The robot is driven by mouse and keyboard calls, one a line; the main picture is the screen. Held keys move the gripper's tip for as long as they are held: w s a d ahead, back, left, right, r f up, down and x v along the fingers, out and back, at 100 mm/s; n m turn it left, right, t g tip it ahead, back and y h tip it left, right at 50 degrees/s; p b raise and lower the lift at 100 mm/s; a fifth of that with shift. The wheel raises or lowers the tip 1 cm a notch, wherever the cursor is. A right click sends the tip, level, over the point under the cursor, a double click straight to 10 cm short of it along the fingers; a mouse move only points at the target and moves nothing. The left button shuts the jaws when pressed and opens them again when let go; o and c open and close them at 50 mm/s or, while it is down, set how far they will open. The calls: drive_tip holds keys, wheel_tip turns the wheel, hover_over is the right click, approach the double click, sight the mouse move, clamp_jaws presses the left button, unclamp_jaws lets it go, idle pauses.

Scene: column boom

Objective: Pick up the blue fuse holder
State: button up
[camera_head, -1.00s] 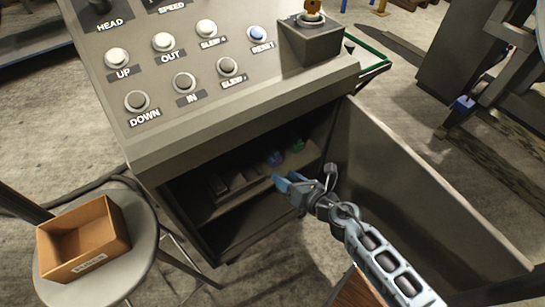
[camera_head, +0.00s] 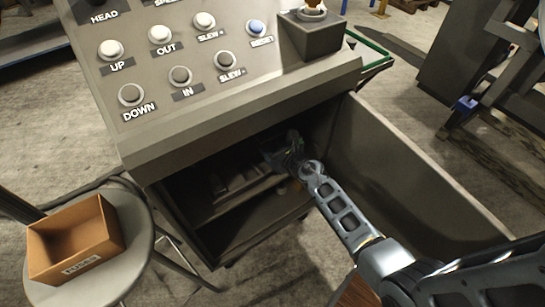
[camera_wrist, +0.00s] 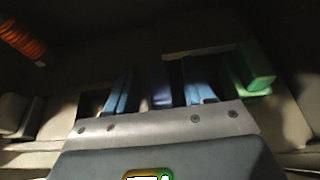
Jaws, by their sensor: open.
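The blue fuse holder (camera_wrist: 161,92) is dim in the wrist view, between the two blue fingers of my gripper (camera_wrist: 157,84). The fingers stand apart on either side of it, with no clear contact seen. A green fuse holder (camera_wrist: 256,70) stands just right of the right finger. In the head view my gripper (camera_head: 274,148) reaches into the open cabinet (camera_head: 205,240) at shelf height, and the blue holder is hidden behind it. The holder's lower part is hidden by my gripper body in the wrist view.
The cabinet's open door (camera_head: 400,190) stands close to the right of my arm. The control panel (camera_head: 190,125) overhangs the shelf. Grey blocks (camera_head: 235,182) lie left on the shelf. A fuses box (camera_head: 75,268) sits on a stool (camera_head: 140,262). An orange ribbed thing (camera_wrist: 22,38) is upper left.

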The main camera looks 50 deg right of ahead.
drive_tip(key=shift+w+f, duration=0.1)
drive_tip(key=shift+w, duration=0.1)
drive_tip(key=shift+c, duration=0.4)
clamp_jaws()
